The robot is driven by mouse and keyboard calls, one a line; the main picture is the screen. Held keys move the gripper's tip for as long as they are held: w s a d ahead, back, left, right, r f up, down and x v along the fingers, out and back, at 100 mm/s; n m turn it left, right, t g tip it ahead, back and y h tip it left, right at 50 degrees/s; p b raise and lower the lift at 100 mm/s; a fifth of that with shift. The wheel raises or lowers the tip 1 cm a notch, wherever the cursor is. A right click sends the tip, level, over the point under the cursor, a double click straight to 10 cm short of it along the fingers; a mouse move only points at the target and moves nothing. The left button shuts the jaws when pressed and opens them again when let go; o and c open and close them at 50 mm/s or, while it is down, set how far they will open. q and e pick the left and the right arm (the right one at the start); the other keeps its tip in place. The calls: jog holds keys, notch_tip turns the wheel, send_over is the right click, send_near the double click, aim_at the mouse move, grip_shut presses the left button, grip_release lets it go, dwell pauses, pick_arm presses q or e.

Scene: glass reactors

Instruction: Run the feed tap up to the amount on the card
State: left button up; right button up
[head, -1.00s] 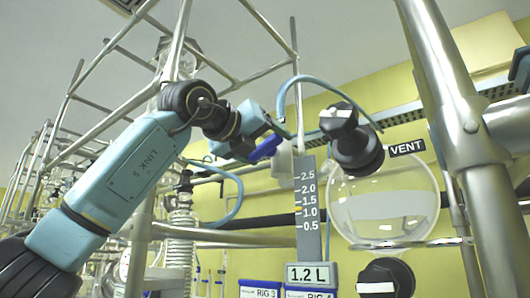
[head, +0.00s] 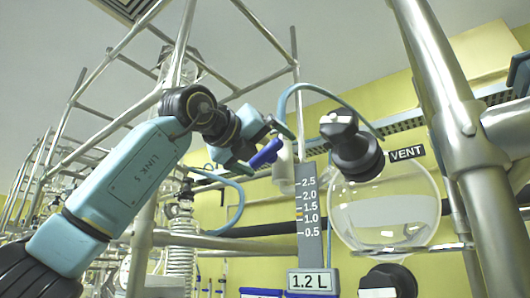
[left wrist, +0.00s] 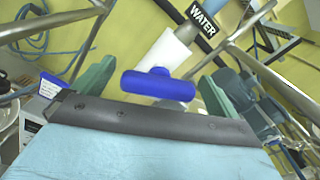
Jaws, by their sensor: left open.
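The tap's blue handle (left wrist: 158,85) sits crosswise on a white tap body (left wrist: 165,52), under a pipe labelled WATER. My left gripper (left wrist: 153,92) is open, its green fingers on either side of the handle with gaps showing. In the head view the blue handle (head: 266,153) is beside my left gripper (head: 268,143). The card (head: 308,282) reads 1.2 L, below a grey scale (head: 308,225) marked 0.5 to 2.5. The round glass vessel (head: 420,215) stands right of the scale; its liquid level is hard to tell. My right gripper is out of view.
A black vent valve (head: 355,155) with a VENT label (head: 407,153) sits above the vessel, and another black valve (head: 388,281) below it. Thick metal posts (head: 440,90) stand at the right. A blue hose (head: 318,90) arches over the scale.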

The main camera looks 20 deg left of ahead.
pick_arm(q)
jog(key=b+v, duration=0.4)
jog(key=v, duration=0.9)
jog(key=shift+s, duration=0.1)
dwell(6.6)
